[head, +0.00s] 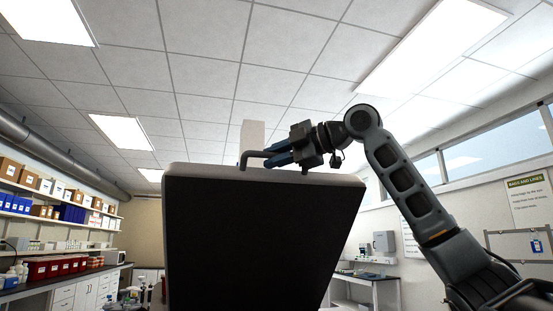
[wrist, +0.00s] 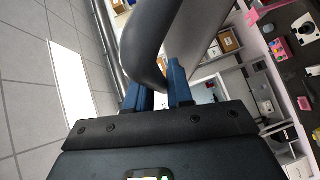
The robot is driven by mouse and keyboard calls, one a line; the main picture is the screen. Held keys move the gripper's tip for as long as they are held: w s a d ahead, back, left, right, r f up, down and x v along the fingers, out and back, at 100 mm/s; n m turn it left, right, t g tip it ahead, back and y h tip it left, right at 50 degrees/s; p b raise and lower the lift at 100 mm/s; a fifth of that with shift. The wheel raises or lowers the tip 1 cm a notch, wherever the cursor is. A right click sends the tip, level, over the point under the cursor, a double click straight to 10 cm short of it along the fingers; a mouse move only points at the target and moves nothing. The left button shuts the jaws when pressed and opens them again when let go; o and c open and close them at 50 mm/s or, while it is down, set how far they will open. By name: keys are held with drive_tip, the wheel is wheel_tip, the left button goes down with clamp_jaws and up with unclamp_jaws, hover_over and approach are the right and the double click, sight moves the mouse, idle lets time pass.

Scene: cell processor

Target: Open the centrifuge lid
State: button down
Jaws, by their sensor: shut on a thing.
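The centrifuge lid (head: 260,240) stands raised and nearly upright in the middle of the head view, its dark face towards me and a pale rim along its top. A dark bar handle (head: 250,155) sits on the top edge of the lid. My gripper (head: 272,155) reaches in from the right, its blue fingers shut on the handle. In the wrist view, the handle (wrist: 148,45) curves down between the two blue fingers. The centrifuge body is hidden behind or below the lid.
Shelves (head: 60,200) with boxes and a bench (head: 75,280) with red bins are at the left. A side table (head: 365,283) stands at the right behind the lid.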

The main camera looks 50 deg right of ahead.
drive_tip(key=c, duration=1.1)
unclamp_jaws()
drive_tip(key=shift+b+v, duration=1.1)
drive_tip(key=shift+v, duration=2.8)
